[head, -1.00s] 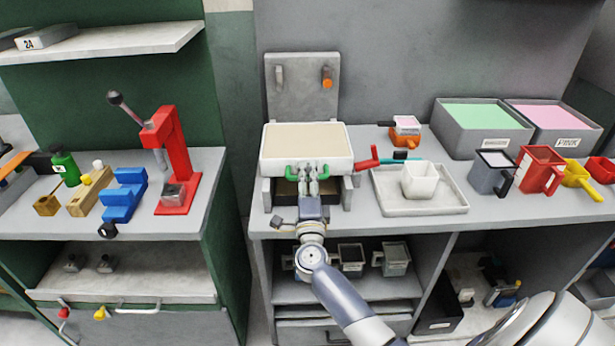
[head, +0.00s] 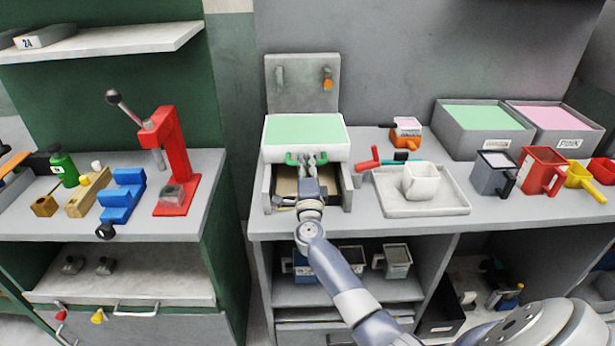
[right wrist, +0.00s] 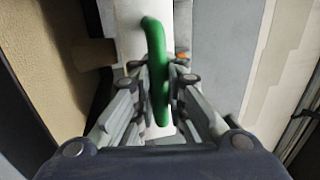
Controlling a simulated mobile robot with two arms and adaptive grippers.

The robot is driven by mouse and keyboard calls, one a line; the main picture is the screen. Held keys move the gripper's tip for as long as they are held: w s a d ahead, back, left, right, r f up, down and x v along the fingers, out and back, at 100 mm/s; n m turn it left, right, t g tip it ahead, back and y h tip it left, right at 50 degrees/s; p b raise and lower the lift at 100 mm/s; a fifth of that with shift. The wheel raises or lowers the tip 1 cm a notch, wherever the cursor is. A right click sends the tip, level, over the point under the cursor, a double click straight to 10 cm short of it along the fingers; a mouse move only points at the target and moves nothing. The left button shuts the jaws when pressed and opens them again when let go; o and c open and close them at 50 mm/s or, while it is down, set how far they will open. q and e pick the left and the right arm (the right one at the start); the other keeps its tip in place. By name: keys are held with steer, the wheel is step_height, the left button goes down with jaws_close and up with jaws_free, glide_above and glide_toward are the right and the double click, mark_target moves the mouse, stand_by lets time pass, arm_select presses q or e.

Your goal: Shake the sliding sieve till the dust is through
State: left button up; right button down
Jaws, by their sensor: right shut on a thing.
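The sliding sieve (head: 268,150) is a white frame with a green surface inside, set on a grey stand with a tall back plate. A green handle (head: 291,158) is on its front; it also shows in the right wrist view (right wrist: 154,45). My right gripper (head: 312,160) is shut on this handle, with its fingers on both sides of the bar. Below and in front of the sieve, the stand's open bed (head: 285,184) shows a beige layer, partly hidden by my gripper. My left gripper is not in view.
A pale tray (head: 390,205) with a white cup (head: 421,181) stands close on the right. Behind it are bins of green (head: 480,145) and pink (head: 560,142) material. A red press (head: 178,160) stands on the left bench, across a gap.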

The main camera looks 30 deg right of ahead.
steer(key=shift+w+d+f, duration=0.1)
steer(key=shift+w+d, duration=0.4)
steer(key=shift+w, duration=0.35)
steer(key=c, duration=1.6)
jaws_free()
steer(key=shift+c, duration=0.2)
steer(key=v, duration=1.2)
